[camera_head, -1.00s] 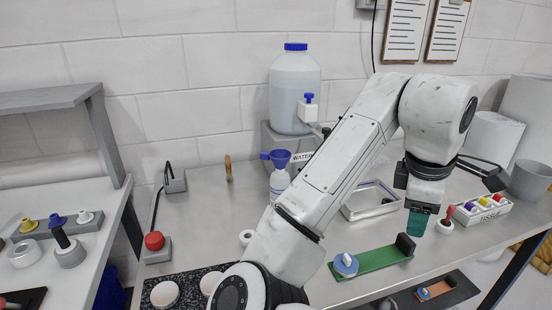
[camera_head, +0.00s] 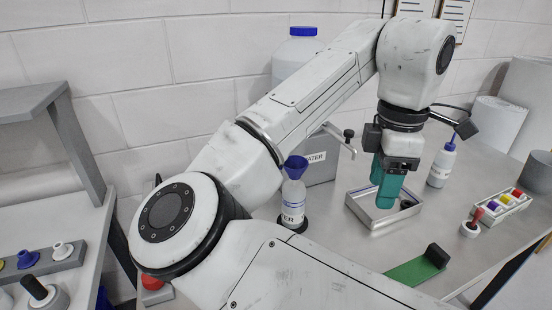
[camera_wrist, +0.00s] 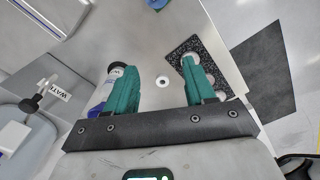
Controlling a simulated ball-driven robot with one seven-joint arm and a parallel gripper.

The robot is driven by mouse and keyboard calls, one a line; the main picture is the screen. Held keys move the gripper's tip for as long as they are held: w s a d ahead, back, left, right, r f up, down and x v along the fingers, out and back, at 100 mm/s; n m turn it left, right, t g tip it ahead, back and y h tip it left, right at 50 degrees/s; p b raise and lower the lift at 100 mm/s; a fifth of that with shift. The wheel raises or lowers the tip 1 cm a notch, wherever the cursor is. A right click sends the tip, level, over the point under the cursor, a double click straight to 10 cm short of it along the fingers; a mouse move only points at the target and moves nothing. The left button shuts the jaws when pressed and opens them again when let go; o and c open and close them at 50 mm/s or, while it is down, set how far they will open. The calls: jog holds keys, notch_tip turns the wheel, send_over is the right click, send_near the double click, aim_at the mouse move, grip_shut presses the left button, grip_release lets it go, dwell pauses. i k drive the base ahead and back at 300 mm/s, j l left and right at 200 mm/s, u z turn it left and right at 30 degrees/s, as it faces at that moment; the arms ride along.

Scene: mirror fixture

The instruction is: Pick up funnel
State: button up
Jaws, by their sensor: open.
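The blue funnel (camera_head: 295,165) sits mouth up in the top of a white, labelled bottle (camera_head: 293,200) standing in a black ring holder. My gripper (camera_head: 384,198), with green fingers, is to the right of the funnel in the head view, pointing down above a metal tray. In the wrist view my gripper (camera_wrist: 157,72) is open, with nothing between its fingers. The bottle (camera_wrist: 105,85) shows there just left of the left finger. A blue patch low on it may be the funnel, partly hidden by the gripper.
A large water jug (camera_head: 293,65) stands behind my arm, beside a grey block with a tap (camera_head: 343,135). The metal tray (camera_head: 372,221), a blue-tipped wash bottle (camera_head: 441,165) and a vial rack (camera_head: 498,211) stand to the right. A green plate (camera_head: 415,270) lies in front.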

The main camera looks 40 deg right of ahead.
aim_at(295, 167)
jog(key=i, duration=0.9)
